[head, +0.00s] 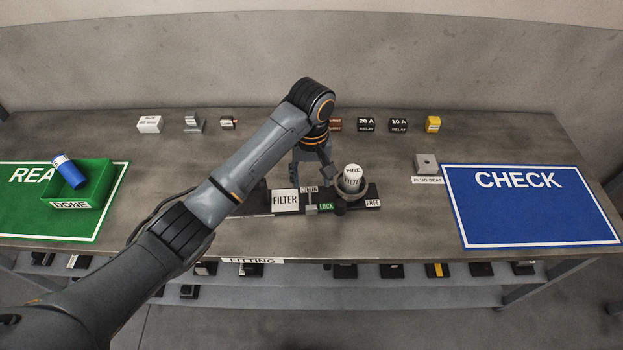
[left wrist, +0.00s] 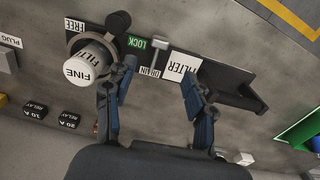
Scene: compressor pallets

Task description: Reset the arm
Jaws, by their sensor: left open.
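My left arm reaches in from the lower left in the head view. Its gripper (head: 312,172) hangs over the filter fixture, left of the white-topped filter marked FINE (head: 352,177). In the left wrist view the gripper (left wrist: 157,90) is open, its two blue-padded fingers apart with nothing between them. The same filter (left wrist: 88,65) stands upright in the fixture, outside the left finger. The fixture's dark base (head: 370,191) carries FILTER, LOCK and FREE labels. A dark round knob (left wrist: 118,22) sits beside the filter. My right gripper is not in view.
A green DONE bin (head: 92,180) holding a tilted blue cylinder (head: 68,171) stands on the green mat at left. A blue CHECK mat (head: 530,207) lies empty at right. Relays (head: 366,125) and small parts line the back; a plug seat (head: 426,164) stands right of the fixture.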

